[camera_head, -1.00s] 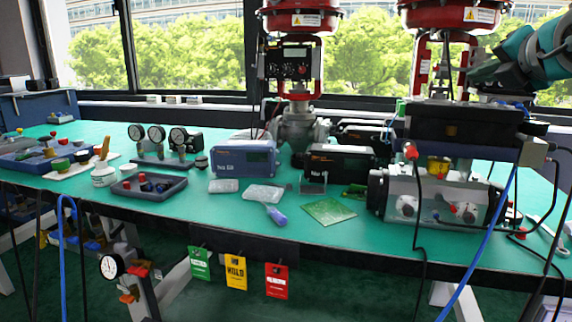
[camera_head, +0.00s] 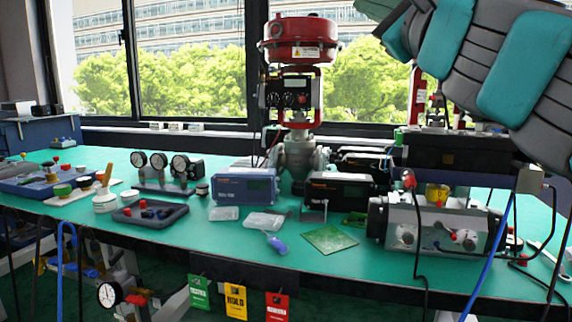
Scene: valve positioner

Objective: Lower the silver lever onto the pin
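I cannot make out the silver lever or the pin. A silver actuator body (camera_head: 437,226) with a black unit (camera_head: 452,150) above it stands at the right of the bench. A red-topped valve (camera_head: 300,45) with a black positioner box (camera_head: 290,92) stands at the back centre. My arm, grey with teal panels, comes in from the upper right in front of the window and covers the upper part of a second valve there. My gripper is outside the picture.
The green bench (camera_head: 200,242) holds several gauges (camera_head: 160,165), a dark tray (camera_head: 149,213), two instrument boxes (camera_head: 246,187) (camera_head: 339,191) and a green circuit board (camera_head: 329,239). Blue and black cables hang at the right. Tags (camera_head: 236,301) hang from the front edge.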

